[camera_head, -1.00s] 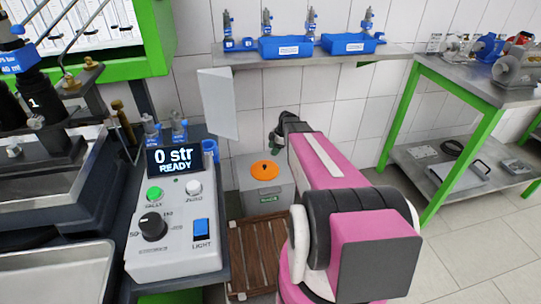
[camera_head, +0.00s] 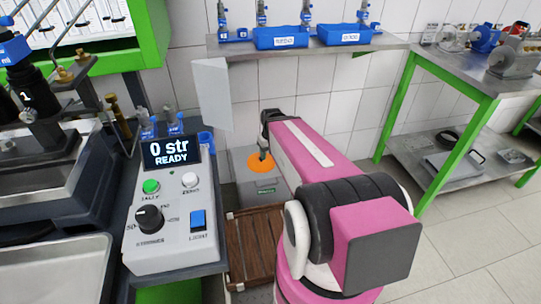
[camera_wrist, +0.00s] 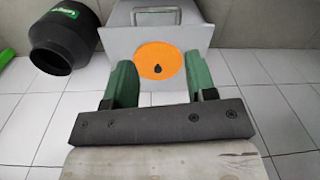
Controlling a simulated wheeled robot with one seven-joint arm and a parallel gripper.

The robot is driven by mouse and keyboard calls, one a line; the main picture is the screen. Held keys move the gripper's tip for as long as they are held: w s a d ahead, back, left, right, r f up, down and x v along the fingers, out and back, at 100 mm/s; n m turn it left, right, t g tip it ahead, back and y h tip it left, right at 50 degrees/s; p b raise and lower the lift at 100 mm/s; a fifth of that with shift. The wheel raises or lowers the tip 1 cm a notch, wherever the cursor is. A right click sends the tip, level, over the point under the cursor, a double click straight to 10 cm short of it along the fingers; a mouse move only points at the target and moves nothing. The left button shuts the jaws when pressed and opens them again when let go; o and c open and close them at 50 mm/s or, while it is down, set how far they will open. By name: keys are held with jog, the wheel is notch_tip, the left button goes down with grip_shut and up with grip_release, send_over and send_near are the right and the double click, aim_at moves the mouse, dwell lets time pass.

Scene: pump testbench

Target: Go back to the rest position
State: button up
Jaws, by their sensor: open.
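My gripper (camera_wrist: 156,82) shows in the wrist view with its two green fingers spread apart and nothing between them. In the head view my gripper (camera_head: 264,150) is small and partly hidden at the end of my pink arm, in front of the grey box with an orange disc on top.
A control console (camera_head: 172,235) reads "0 str READY" at the left. A wall shelf (camera_head: 235,52) carries blue bins (camera_head: 281,37). A green-framed table (camera_head: 402,110) stands at the right. A wooden slatted crate (camera_head: 250,250) is below the box. A black container (camera_wrist: 67,40) shows at upper left in the wrist view.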

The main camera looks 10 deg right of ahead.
jog(key=shift+s+a+r+m, duration=0.1)
jog(key=shift+s+r+m, duration=0.15)
jog(key=shift+s+m, duration=0.35)
jog(key=shift+s+r+m, duration=0.25)
jog(key=shift+s+m, duration=0.25)
jog(key=shift+s, duration=0.05)
